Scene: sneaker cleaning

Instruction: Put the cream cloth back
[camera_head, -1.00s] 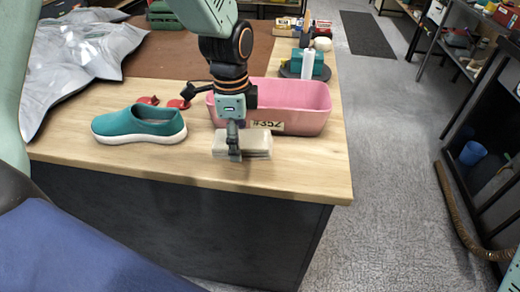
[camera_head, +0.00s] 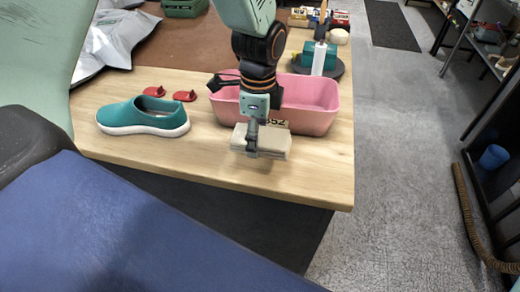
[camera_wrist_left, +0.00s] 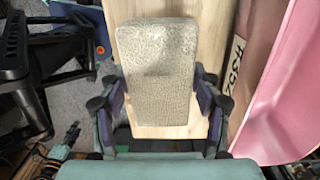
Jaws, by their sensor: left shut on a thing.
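The cream cloth (camera_head: 274,142) is a thick folded block just in front of the pink bin (camera_head: 318,120), low over the table's front edge. My left gripper (camera_head: 252,150) is shut on it from above. In the left wrist view, the cloth (camera_wrist_left: 157,60) lies between the two fingers of my left gripper (camera_wrist_left: 160,100). I cannot tell whether the cloth touches the wood. My right gripper is not in view.
A teal shoe (camera_head: 140,117) stands left of the bin, with red pieces (camera_head: 184,96) behind it. A turntable with a white bottle (camera_head: 319,58) stands behind the bin. Bare wood (camera_head: 325,165) lies at the front right corner of the table.

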